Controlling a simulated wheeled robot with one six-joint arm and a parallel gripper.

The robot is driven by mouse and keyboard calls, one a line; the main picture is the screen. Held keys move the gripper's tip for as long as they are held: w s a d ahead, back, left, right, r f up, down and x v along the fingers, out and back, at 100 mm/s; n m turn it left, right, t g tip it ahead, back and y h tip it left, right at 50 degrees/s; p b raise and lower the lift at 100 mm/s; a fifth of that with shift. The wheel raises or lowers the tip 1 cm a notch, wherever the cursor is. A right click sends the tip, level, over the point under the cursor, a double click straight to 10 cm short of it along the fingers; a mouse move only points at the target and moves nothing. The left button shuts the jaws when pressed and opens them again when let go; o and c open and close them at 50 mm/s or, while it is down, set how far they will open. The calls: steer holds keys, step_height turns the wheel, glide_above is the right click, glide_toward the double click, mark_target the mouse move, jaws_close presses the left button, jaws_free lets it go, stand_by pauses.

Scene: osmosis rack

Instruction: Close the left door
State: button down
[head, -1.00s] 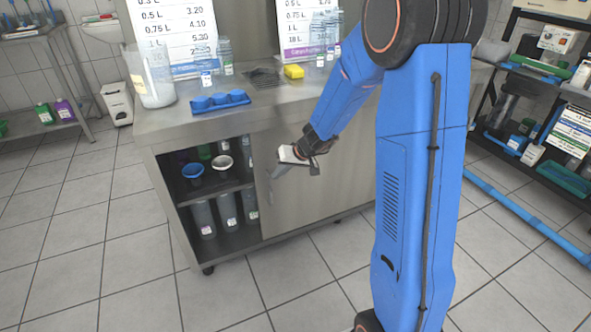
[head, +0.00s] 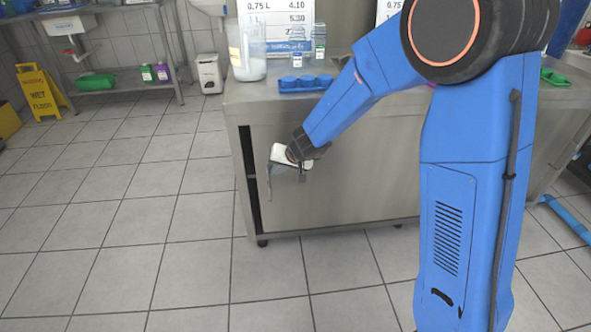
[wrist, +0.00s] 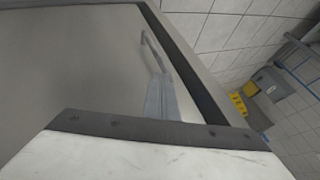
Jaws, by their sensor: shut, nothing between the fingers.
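The left door (head: 350,190) is a flat grey metal sliding panel on the front of the steel cabinet. It covers nearly all of the left opening; a narrow dark gap (head: 250,180) shows at its left edge. My gripper (head: 270,186) is shut and empty, at the left part of the door front, by its edge. The dark gap (wrist: 185,60) runs past the door edge there.
The steel counter (head: 245,95) carries a white jug (head: 246,50) and a blue tray (head: 305,83). The tiled floor left of the cabinet is clear. A yellow wet-floor sign (head: 40,92) and a shelf bench (head: 110,62) stand farther back.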

steer(key=shift+s+a, duration=0.2)
steer(key=shift+a, duration=1.8)
steer(key=shift+r, duration=0.1)
